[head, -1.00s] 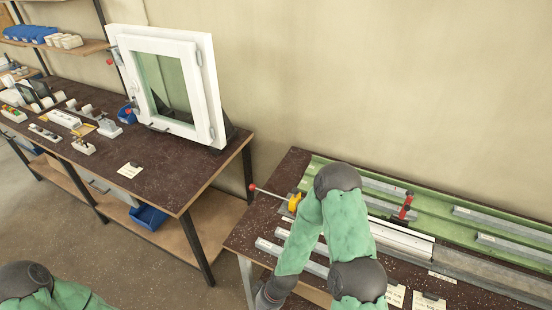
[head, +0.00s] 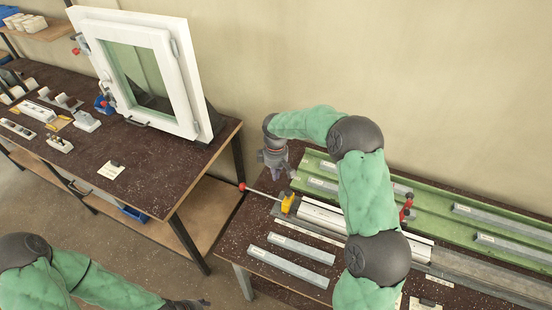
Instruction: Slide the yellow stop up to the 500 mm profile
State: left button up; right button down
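The yellow stop (head: 287,201) sits near the left end of the clamp bed on the right bench, with a thin rod to a red knob (head: 242,187) on its left. A white profile (head: 322,216) lies in the bed just right of the stop; any gap is too small to judge. I cannot read which profile is 500 mm. My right gripper (head: 275,170) hangs at the bench's far left end, behind and apart from the stop; its fingers are too small to read. My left gripper (head: 187,304) is at the bottom edge, partly cut off.
A green tray (head: 440,218) with several grey profiles (head: 500,222) runs along the back. Two loose profiles (head: 288,263) lie at the bench's front left. A red clamp handle (head: 407,206) stands beside my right arm. A white window frame (head: 150,72) stands on the left bench.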

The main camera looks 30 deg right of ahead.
aim_at(288, 191)
jog(key=shift+s+f+b, duration=0.15)
jog(key=shift+f+b, duration=2.1)
jog(key=shift+f, duration=0.95)
jog(key=shift+s+d+r, duration=0.1)
jog(key=shift+s+d, duration=0.6)
jog(key=shift+s, duration=0.1)
jog(key=shift+s+d, duration=0.4)
jog(key=shift+s, duration=0.1)
jog(key=shift+s+d, duration=0.9)
jog(key=shift+s, duration=0.2)
jog(key=shift+s+d, duration=0.1)
jog(key=shift+w+a, duration=0.5)
jog(key=shift+w, duration=0.15)
